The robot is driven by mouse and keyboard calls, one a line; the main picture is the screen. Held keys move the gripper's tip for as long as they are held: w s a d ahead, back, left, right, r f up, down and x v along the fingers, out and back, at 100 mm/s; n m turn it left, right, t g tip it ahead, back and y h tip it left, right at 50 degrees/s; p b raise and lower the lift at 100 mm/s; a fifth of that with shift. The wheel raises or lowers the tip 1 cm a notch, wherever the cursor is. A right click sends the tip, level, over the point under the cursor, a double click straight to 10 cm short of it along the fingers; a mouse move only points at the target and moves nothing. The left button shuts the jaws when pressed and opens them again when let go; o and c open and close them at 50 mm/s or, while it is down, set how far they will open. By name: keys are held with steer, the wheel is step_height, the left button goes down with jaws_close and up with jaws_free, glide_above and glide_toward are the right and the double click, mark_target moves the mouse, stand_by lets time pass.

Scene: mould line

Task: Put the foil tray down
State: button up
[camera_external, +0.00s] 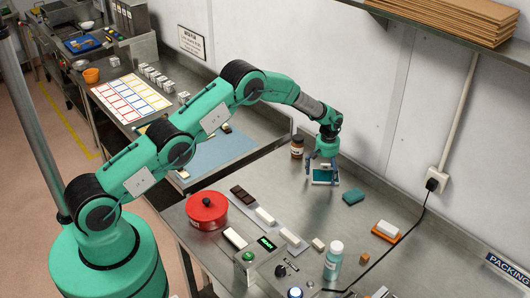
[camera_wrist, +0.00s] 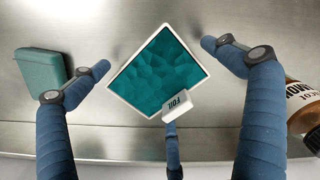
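A square piece with a white rim and a crinkled teal face, likely the foil tray (camera_wrist: 160,72), lies between my fingers in the wrist view. A small white tag with dark lettering (camera_wrist: 180,104) is at its lower right edge. It also shows under my gripper in the external view (camera_external: 323,177), at the steel table. My gripper (camera_wrist: 160,72) has its blue fingers spread. The left and right fingertips stand clear of the tray with gaps on both sides. The third finger is below the tag; whether it touches is unclear. The tray appears to rest on the table.
A teal block (camera_external: 353,197) lies right of the tray, and a brown labelled jar (camera_external: 297,148) stands behind left. A long strip with dark and white bars (camera_external: 265,217), a red lidded pot (camera_external: 207,211) and a bottle (camera_external: 334,261) are nearer. Bare steel lies in front of the tray.

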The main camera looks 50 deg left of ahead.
mark_target(324, 175)
steer(key=shift+r, duration=0.1)
step_height(324, 175, up, 12)
steer(key=b, duration=0.1)
stand_by(0.9)
steer(key=shift+r, duration=0.15)
stand_by(0.4)
